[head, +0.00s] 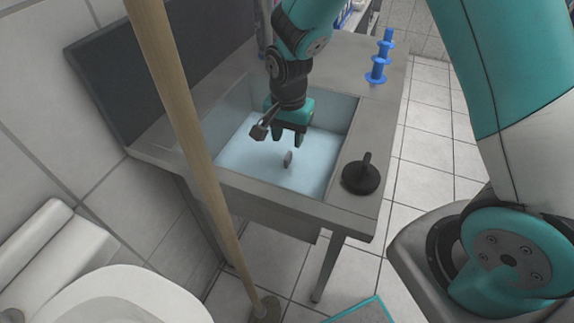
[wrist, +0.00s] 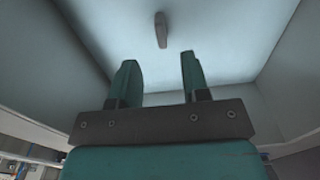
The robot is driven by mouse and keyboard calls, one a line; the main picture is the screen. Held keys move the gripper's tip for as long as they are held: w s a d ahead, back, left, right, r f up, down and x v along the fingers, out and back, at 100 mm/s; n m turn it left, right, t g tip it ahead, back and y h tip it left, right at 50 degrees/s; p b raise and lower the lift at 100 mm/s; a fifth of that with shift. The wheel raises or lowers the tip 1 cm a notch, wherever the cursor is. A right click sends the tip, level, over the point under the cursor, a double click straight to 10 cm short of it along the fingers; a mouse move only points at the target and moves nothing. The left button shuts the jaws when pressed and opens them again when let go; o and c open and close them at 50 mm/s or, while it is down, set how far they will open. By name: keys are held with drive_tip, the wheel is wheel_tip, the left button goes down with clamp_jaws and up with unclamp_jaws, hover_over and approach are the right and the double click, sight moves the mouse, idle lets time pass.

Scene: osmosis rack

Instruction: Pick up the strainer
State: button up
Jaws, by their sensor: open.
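A small grey disc-like piece, which looks like the strainer (head: 288,158), is at the basin floor of the sink (head: 235,180) and appears to stand on edge. It also shows in the wrist view as a narrow grey shape, the strainer (wrist: 161,30), beyond the fingertips and roughly between them. My gripper (head: 288,140) hangs down into the sink, just above the strainer and apart from it. In the wrist view my gripper (wrist: 156,68) has its two fingers spread with nothing between them.
A black round plug with a handle (head: 361,176) stands on the counter right of the basin. A blue stacked piece (head: 380,58) stands on the counter's far right. A wooden pole (head: 190,130) rises in front of the sink. The basin walls surround my gripper.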

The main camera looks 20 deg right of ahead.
sight(288, 155)
wheel_tip(288, 155, down, 10)
drive_tip(key=shift+r, duration=0.25)
drive_tip(key=shift+c, duration=0.4)
clamp_jaws()
